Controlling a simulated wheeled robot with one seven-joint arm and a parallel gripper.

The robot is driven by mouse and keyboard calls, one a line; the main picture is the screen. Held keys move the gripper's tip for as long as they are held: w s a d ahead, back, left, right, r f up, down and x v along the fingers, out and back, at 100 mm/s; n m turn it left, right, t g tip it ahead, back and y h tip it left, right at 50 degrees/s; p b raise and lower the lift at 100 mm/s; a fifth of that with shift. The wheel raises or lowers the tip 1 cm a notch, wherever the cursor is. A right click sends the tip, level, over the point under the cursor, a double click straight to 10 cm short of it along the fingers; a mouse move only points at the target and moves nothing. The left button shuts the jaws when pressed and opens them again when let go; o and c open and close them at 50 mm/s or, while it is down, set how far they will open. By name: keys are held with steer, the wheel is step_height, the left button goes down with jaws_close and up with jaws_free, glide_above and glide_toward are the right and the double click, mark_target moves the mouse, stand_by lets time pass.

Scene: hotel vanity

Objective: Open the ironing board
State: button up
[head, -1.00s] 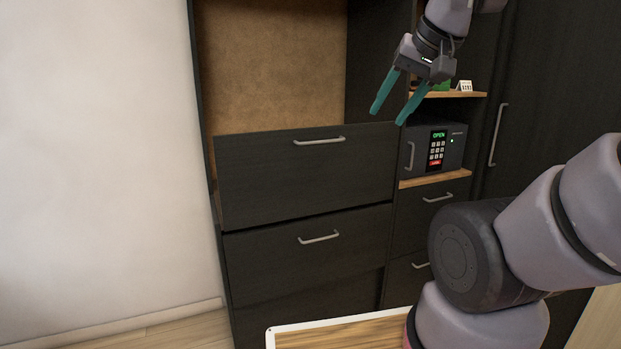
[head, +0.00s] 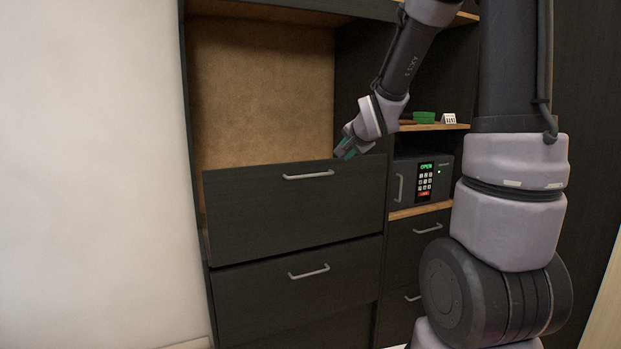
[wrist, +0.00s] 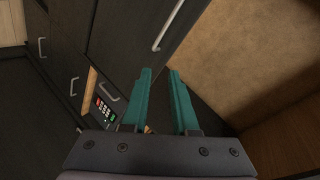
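No separate ironing board can be made out. A wide dark upper front panel (head: 290,215) with a silver bar handle (head: 308,176) stands below a brown-backed recess; whether it bears the board cannot be told. My gripper (head: 342,150) is near the panel's top right edge, to the right of the handle and apart from it. In the wrist view the teal fingers of my gripper (wrist: 161,74) are apart, with nothing between them. The same handle (wrist: 167,26) shows ahead of the fingertips there.
A second dark front (head: 300,285) with its own handle (head: 309,272) lies below. A white wall (head: 90,170) is at left.

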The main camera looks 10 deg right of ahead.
mark_target(311, 176)
steer(key=w+a+f+m+t+y, duration=0.1)
steer(key=w+a+f, duration=0.1)
steer(key=w+f, duration=0.2)
steer(key=w+a+f+m+t+y, duration=0.1)
steer(key=w+f, duration=0.3)
steer(key=w, duration=0.5)
steer(key=w+a+f+m+t+y, duration=0.1)
steer(key=w+a+f+m, duration=0.1)
steer(key=w, duration=0.4)
steer(key=shift+w+a+f, duration=0.1)
steer(key=shift+a+f, duration=0.15)
steer(key=shift+f, duration=0.25)
steer(key=shift+w+a+f, duration=0.1)
steer(key=shift+a+f, duration=0.15)
steer(key=shift+f, duration=0.2)
jaws_close()
